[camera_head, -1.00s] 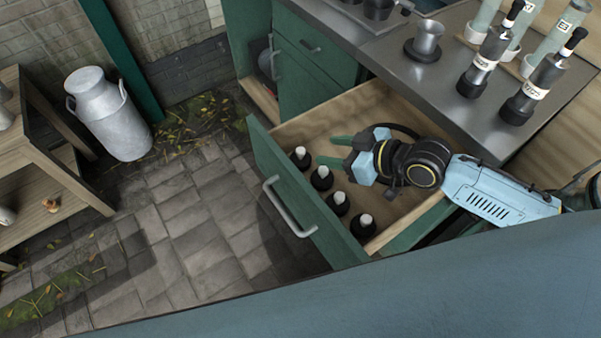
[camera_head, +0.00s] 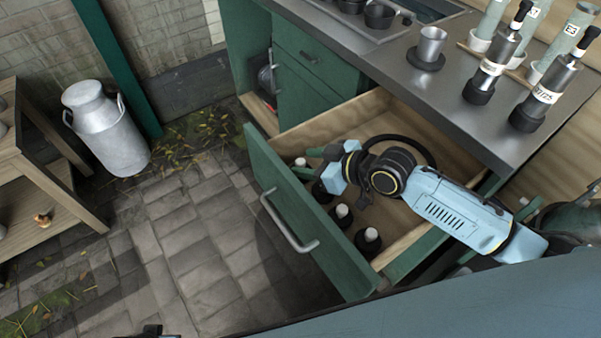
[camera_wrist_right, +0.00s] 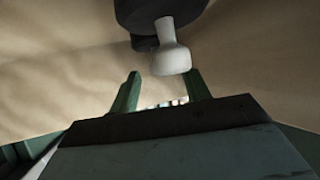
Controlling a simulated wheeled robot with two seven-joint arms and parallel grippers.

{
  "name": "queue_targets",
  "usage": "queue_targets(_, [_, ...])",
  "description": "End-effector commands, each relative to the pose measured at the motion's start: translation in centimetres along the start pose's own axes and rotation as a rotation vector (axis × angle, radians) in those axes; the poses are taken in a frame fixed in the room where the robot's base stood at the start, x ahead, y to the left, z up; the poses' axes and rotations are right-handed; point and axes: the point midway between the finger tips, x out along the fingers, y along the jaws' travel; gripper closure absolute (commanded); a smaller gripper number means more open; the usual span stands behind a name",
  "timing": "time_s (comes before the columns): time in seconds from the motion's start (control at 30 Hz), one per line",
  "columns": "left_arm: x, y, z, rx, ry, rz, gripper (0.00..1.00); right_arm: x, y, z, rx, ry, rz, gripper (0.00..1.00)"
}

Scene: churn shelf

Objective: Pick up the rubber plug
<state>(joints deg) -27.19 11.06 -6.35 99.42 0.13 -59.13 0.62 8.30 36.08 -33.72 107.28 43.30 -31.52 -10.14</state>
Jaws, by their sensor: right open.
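The open green drawer (camera_head: 285,232) holds a row of dark bottle-like pieces with white tops, and I cannot tell which part is the rubber plug. Two stand clear at the near end, one of them a dark piece (camera_head: 368,242). Others are partly hidden by my right gripper (camera_head: 316,163). That gripper is open and empty, reaching over the drawer's front-left part. In the right wrist view a white rounded top (camera_wrist_right: 171,58) on a dark body (camera_wrist_right: 158,14) shows near the open fingertips (camera_wrist_right: 164,82); I cannot tell whether they touch it. My left gripper is not seen.
The drawer's front panel stands close to my right gripper. A metal counter (camera_head: 470,105) with a metal cup (camera_head: 431,48) and tall cylinders overhangs the drawer's right side. A milk churn (camera_head: 105,128) stands on the paving at left, near a wooden shelf (camera_head: 45,170).

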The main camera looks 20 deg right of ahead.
Motion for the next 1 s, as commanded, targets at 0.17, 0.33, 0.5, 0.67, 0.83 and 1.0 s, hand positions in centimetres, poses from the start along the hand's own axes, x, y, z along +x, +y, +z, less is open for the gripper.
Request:
queue_targets(0.17, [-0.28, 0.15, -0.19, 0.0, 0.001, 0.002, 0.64, 0.35, 0.02, -0.02, 0.0, -0.001, 0.0, 0.53])
queue_targets(0.33, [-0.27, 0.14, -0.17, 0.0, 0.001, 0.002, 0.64, 0.31, 0.02, -0.03, 0.0, -0.001, 0.0, 0.6])
queue_targets(0.5, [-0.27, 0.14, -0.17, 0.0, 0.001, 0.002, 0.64, 0.3, 0.02, -0.02, 0.0, -0.001, 0.0, 0.82])
queue_targets(0.67, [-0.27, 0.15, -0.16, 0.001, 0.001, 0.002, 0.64, 0.3, 0.01, -0.01, 0.0, -0.001, 0.0, 1.0])
queue_targets(0.83, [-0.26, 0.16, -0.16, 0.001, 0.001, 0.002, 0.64, 0.29, 0.02, -0.03, 0.0, 0.0, 0.0, 1.0])
queue_targets(1.0, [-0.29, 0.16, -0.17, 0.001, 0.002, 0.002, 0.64, 0.26, 0.02, -0.09, 0.0, 0.0, 0.0, 1.0])
